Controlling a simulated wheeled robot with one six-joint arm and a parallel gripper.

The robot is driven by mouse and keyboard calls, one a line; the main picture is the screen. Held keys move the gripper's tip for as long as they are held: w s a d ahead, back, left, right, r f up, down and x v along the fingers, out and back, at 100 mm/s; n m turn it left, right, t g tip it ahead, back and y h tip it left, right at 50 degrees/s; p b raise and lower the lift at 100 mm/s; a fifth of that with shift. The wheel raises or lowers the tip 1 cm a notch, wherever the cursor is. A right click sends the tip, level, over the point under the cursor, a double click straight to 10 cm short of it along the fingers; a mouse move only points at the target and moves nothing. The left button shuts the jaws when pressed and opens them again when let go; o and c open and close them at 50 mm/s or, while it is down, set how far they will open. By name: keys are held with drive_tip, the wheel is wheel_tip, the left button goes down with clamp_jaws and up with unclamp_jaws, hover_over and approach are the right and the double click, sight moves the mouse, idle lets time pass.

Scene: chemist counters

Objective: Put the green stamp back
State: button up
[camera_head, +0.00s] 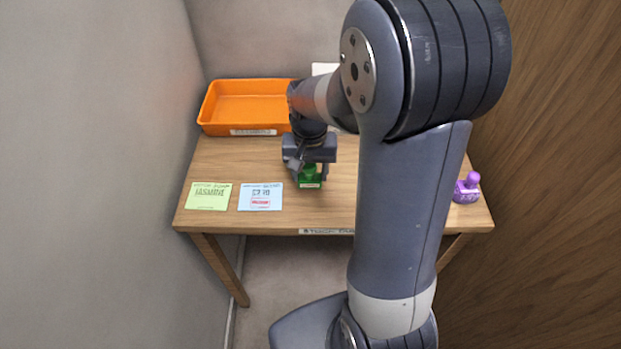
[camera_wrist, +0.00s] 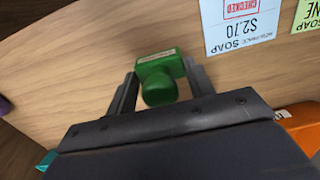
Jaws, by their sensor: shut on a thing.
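The green stamp (camera_head: 310,180) is between the fingers of my gripper (camera_head: 309,172), over the middle of the wooden table. In the wrist view the green stamp (camera_wrist: 159,77) shows its round knob and block base between the two fingers of my gripper (camera_wrist: 160,88). The gripper is shut on it. The stamp looks upright and at or close to the table top; I cannot tell whether it touches.
An orange tray (camera_head: 250,83) stands at the back left. A green card (camera_head: 208,196) and a blue price card (camera_head: 260,197) with a red stamped mark lie at the front left. A purple stamp (camera_head: 467,188) stands at the right edge. My arm hides the table's back right.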

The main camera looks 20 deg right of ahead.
sight(310, 180)
drive_tip(key=shift+f, duration=1.45)
drive_tip(key=shift+f, duration=0.2)
drive_tip(key=o, duration=0.8)
wheel_tip(310, 180, up, 12)
drive_tip(key=shift+r+p, duration=0.2)
drive_tip(key=shift+p, duration=0.1)
